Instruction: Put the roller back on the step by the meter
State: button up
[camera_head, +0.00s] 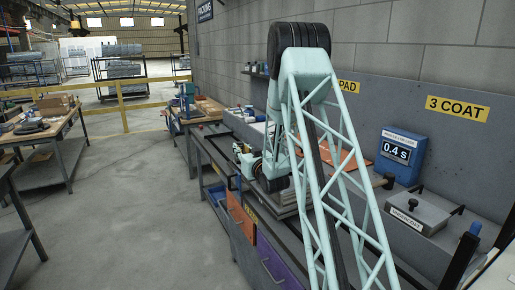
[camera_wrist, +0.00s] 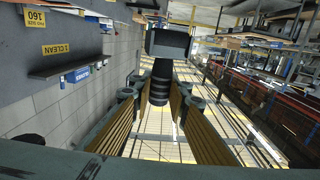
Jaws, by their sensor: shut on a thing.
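My gripper (camera_head: 246,158) is partly hidden behind my lattice arm in the head view, above the bench. In the wrist view its two ribbed fingers (camera_wrist: 160,108) flank a dark ribbed cylinder with a blocky dark end, which appears to be the roller (camera_wrist: 160,82). The gripper is shut on it. I cannot make out the roller clearly in the head view. The blue meter (camera_head: 403,155) reads 0.4 s and stands against the back wall at right. The grey step (camera_head: 378,200) runs beside and below the meter, partly covered by my arm.
A grey lidded box (camera_head: 418,211) with a dark knob stands right of my arm, in front of the meter. A dark blue-topped post (camera_head: 461,255) rises at lower right. Orange and purple drawer fronts (camera_head: 272,262) lie below the bench.

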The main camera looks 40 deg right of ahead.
jog(key=w+a+n+y+b, duration=0.2)
jog(key=a+n+y, duration=0.15)
jog(key=a, duration=2.75)
jog(key=s+a+f+n+y+b, duration=0.15)
jog(key=s+a, duration=0.25)
jog(key=a, duration=1)
jog(key=s+a+y+b, duration=0.1)
jog(key=s+a+y, duration=0.25)
jog(key=a, duration=1.05)
jog(key=s+a+n+g+y+b, duration=0.1)
jog(key=s+a+n+y+b, duration=0.1)
jog(key=s+a, duration=1.15)
jog(key=s+a+n+g+y+b, duration=0.1)
jog(key=s+a+n+g+y, duration=0.15)
jog(key=s+a, duration=1.1)
jog(key=s+a+f+y+b, duration=0.1)
jog(key=s+a+y, duration=0.1)
jog(key=s+a, duration=0.8)
jog(key=shift+s+n+g, duration=0.35)
jog(key=shift+s+n, duration=0.1)
jog(key=shift+s, duration=0.1)
jog(key=shift+w, duration=0.15)
